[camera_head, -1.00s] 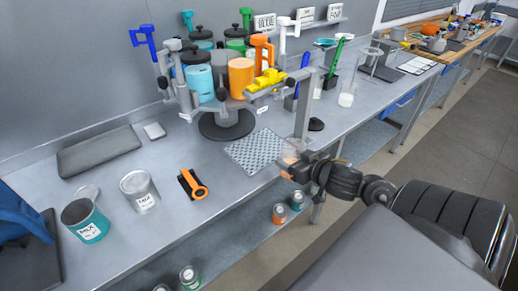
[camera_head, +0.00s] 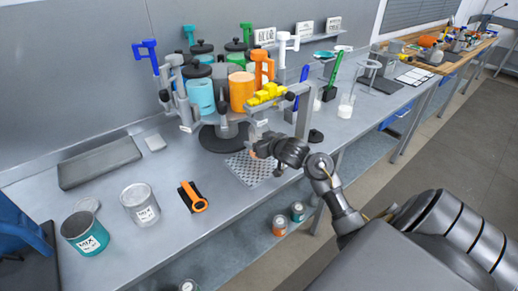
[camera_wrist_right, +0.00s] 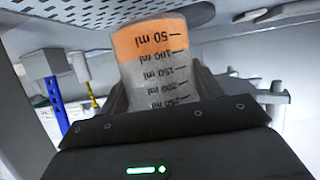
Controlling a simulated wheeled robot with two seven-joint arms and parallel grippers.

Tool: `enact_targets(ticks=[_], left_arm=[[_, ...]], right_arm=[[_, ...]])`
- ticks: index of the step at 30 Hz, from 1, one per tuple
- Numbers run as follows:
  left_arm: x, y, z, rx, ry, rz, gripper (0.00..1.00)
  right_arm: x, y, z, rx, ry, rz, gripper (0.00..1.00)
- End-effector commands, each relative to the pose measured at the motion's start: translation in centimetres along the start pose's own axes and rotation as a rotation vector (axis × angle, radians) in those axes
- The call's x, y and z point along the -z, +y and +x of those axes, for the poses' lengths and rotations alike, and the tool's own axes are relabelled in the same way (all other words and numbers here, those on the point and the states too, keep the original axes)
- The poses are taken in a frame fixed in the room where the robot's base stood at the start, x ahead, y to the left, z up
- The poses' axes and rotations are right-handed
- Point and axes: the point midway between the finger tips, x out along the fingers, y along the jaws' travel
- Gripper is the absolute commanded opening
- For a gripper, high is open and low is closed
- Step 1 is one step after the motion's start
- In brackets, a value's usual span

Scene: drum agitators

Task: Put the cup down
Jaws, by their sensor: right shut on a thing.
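The cup (camera_wrist_right: 155,65) is clear with volume marks and an orange layer at its base end. It fills the middle of the right wrist view, between the dark fingers of my right gripper (camera_head: 262,149), which is shut on it. The gripper and cup are over the perforated grey plate (camera_head: 240,172), below the yellow dispensing valve (camera_head: 268,93). I cannot tell whether the cup touches the plate. My left gripper is not in view.
The carousel of paint drums (camera_head: 200,97) stands just behind the plate. The bench between tool and plate is clear. A clear beaker (camera_head: 346,106) stands to the right.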

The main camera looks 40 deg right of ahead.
Motion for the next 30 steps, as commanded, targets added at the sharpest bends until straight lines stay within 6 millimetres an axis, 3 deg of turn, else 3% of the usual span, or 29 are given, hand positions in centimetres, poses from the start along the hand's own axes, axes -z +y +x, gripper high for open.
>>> enact_targets(ticks=[4, 12, 24, 25, 30], left_arm=[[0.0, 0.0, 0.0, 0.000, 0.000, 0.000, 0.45], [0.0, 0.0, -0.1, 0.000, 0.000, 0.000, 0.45], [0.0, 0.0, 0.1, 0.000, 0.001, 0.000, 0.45], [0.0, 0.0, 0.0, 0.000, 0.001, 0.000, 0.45], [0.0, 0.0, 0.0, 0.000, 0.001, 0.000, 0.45]], right_arm=[[-0.3, 0.0, 0.2, 0.000, 0.000, 0.002, 0.36], [-3.1, 0.0, 1.2, 0.000, 0.000, 0.002, 0.36], [-3.6, 0.0, 1.4, -0.001, 0.000, 0.001, 0.36], [-3.6, 0.0, 1.4, -0.001, 0.000, 0.001, 0.67], [-3.5, 0.0, 1.4, -0.001, 0.000, 0.001, 0.87]])
